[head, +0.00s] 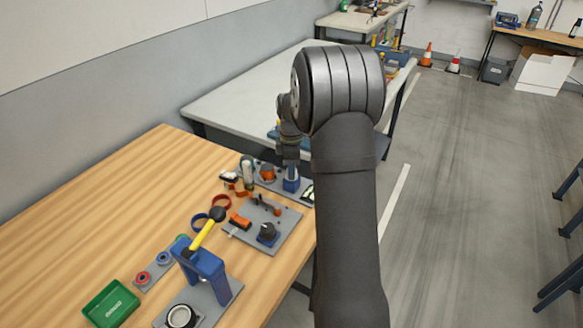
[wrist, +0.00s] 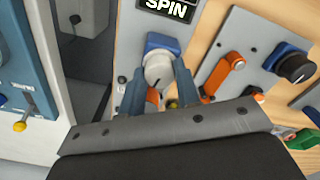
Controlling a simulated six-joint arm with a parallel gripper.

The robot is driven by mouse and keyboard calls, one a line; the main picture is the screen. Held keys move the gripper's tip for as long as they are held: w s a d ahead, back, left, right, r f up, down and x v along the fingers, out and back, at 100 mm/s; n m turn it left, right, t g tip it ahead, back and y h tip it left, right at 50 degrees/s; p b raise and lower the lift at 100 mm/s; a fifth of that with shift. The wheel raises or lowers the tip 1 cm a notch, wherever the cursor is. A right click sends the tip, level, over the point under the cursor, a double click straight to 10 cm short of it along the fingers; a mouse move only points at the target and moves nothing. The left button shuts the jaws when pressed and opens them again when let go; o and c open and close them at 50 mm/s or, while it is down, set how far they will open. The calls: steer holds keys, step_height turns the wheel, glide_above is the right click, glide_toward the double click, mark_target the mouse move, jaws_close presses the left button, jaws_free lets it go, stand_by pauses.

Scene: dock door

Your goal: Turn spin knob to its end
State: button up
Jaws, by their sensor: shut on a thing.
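The spin knob (wrist: 158,70) is a pale round knob on a blue mount, beside a black label reading SPIN (wrist: 166,9) in the wrist view. A small dark mark shows on its near side. My gripper (wrist: 159,78) has its two blue-grey fingers on either side of the knob, shut on it. In the head view my arm covers much of this spot; the blue mount (head: 291,185) shows below my gripper, and the knob itself is hidden.
Close by is a grey panel with an orange handle (wrist: 229,70) and a dark knob (wrist: 297,68). A blue panel with a yellow-tipped lever (wrist: 20,126) is at left. The wooden table also holds a yellow-handled blue stand (head: 203,262) and a green bin (head: 110,304).

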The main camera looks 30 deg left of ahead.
steer(key=m, duration=0.4)
steer(key=shift+m, duration=0.3)
steer(key=m, duration=0.3)
steer(key=shift+m, duration=0.4)
steer(key=m, duration=1.9)
steer(key=shift+m, duration=1.8)
steer(key=o, duration=1)
